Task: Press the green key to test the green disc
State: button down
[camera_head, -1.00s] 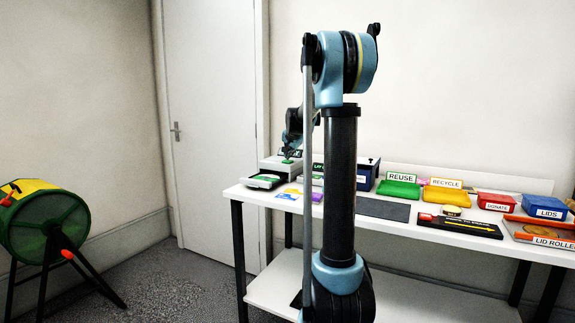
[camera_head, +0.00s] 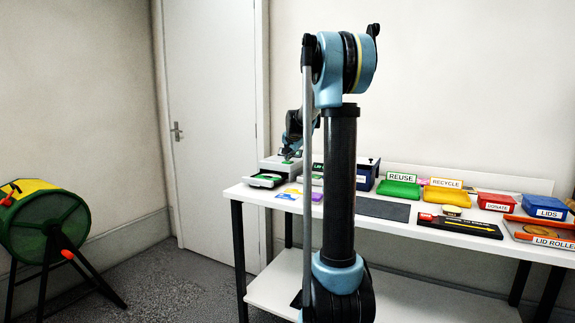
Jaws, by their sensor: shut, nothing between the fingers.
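The grey test device (camera_head: 277,166) stands at the left end of the white table. A flat tray (camera_head: 264,180) sticks out of its front and shows green on it; whether that green is the disc is too small to tell. My gripper (camera_head: 287,156) is shut, empty, and points down right at the top of the device. A little green shows at its tips, where the green key seems to be. The tips cover most of it, so contact cannot be told.
My upright arm link hides the table's middle. A dark blue box (camera_head: 368,173) stands behind it. The green REUSE bin (camera_head: 398,189), yellow RECYCLE bin (camera_head: 445,196), red DONATE box (camera_head: 496,203) and blue LIDS box (camera_head: 544,206) line the right side. A green drum (camera_head: 40,225) stands far left.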

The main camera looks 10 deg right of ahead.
aim_at(290, 162)
dwell(0.5)
jog(key=shift+r, duration=3.35)
